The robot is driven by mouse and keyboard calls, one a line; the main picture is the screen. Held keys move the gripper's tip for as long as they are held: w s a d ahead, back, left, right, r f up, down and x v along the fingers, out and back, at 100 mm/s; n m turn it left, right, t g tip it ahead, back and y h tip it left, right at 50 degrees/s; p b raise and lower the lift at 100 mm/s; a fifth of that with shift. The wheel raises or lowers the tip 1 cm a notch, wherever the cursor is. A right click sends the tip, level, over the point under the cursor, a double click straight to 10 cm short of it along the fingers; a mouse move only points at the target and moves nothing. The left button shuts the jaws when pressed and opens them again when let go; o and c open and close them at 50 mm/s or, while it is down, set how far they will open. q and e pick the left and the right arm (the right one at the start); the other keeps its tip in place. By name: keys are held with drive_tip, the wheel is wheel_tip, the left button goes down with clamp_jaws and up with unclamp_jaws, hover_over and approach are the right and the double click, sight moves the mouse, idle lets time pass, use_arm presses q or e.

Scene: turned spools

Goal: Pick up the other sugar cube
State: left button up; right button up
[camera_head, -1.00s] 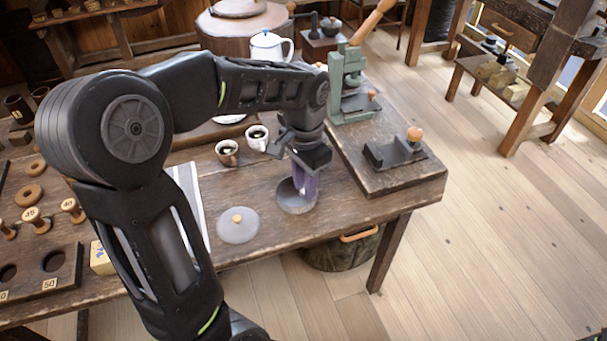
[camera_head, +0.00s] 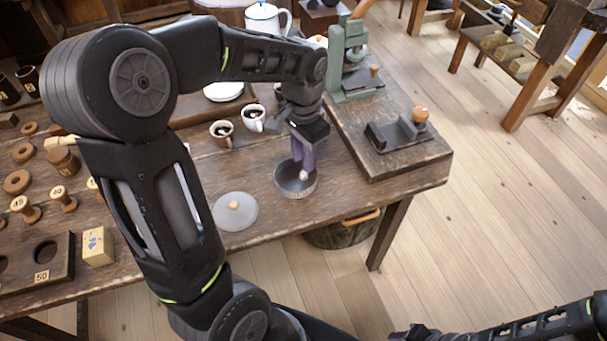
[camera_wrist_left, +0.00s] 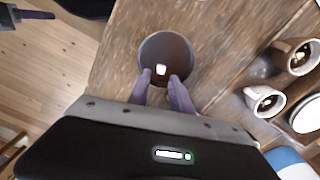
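A white sugar cube (camera_wrist_left: 161,70) lies in a round grey bowl (camera_wrist_left: 186,47), which also shows on the table in the head view (camera_head: 283,187). My left gripper (camera_wrist_left: 162,80) points down over the bowl, its two purple fingers apart. The cube shows between and just beyond the fingertips; no grip on it is visible. In the head view, my left gripper (camera_head: 302,163) reaches into or just above the bowl. My right arm enters at the bottom right; its gripper end (camera_head: 412,333) is cut off by the frame edge.
A raised board with a metal holder (camera_head: 400,132) is to the right. The table's front edge is close to the bowl.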

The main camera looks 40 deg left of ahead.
sight(303, 175)
use_arm(q)
wheel_tip(303, 175, down, 5)
drive_tip(key=shift+a+f, duration=0.1)
idle(0.5)
drive_tip(key=shift+c, duration=0.4)
clamp_jaws()
